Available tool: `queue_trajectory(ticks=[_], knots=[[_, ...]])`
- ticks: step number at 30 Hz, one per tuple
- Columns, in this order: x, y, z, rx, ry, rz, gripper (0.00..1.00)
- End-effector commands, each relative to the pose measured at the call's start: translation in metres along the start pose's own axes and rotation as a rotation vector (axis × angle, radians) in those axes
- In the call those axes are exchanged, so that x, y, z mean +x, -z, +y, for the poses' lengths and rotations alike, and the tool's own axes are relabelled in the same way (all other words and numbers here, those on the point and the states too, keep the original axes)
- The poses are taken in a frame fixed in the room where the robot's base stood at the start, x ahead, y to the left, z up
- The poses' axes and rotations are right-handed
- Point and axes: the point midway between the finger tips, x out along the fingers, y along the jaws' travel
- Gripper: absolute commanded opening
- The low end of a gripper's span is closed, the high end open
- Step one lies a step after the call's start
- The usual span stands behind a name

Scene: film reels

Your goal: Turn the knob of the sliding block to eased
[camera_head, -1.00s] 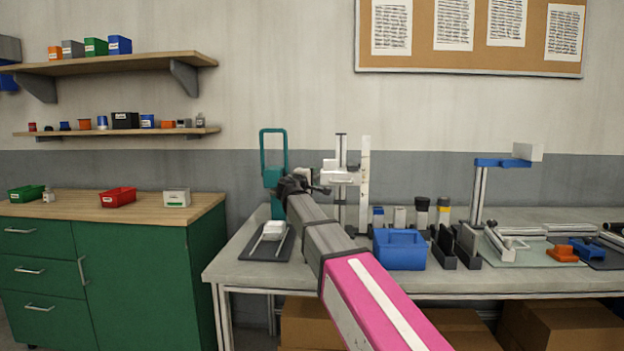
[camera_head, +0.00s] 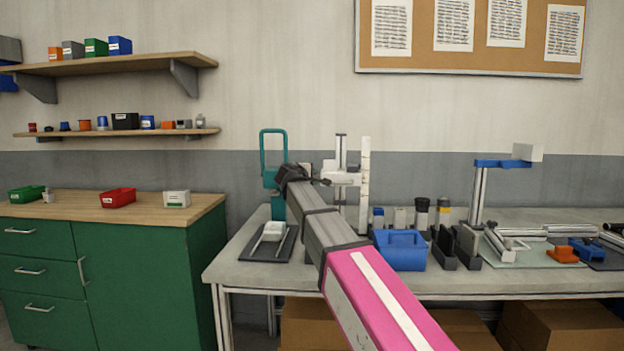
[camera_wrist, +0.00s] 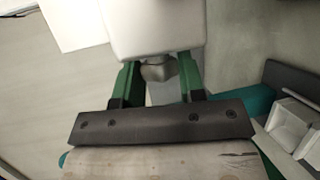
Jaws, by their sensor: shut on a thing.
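The white sliding block (camera_head: 346,179) sits on an upright metal post on the bench in the head view. It fills the top middle of the wrist view (camera_wrist: 152,28). A grey knob (camera_wrist: 158,73) sticks out below the block, between my green fingers. My gripper (camera_head: 324,182) reaches the block from the left, and its fingers (camera_wrist: 158,80) are shut on the knob. The knob's far side and any markings for its settings cannot be made out.
A teal frame (camera_head: 274,150) stands just left of my wrist. A pale upright scale (camera_head: 364,185) stands right of the block. A blue bin (camera_head: 400,262) and a dark tray (camera_head: 260,252) with a white piece rest on the bench below.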

Motion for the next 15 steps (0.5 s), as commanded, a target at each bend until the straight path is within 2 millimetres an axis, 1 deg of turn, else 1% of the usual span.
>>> queue_trajectory(ticks=[4,5,6,7,15], knots=[[-0.0002,-0.0002,-0.0003,0.000,-0.001,0.001,0.13],[-0.0002,-0.0001,-0.0003,0.000,-0.001,0.001,0.40],[-0.0003,-0.0002,-0.0003,0.000,-0.001,0.001,0.53],[-0.0003,-0.0002,-0.0003,0.000,-0.001,0.001,0.62],[-0.0006,0.0000,-0.0002,0.000,-0.002,0.001,0.62]])
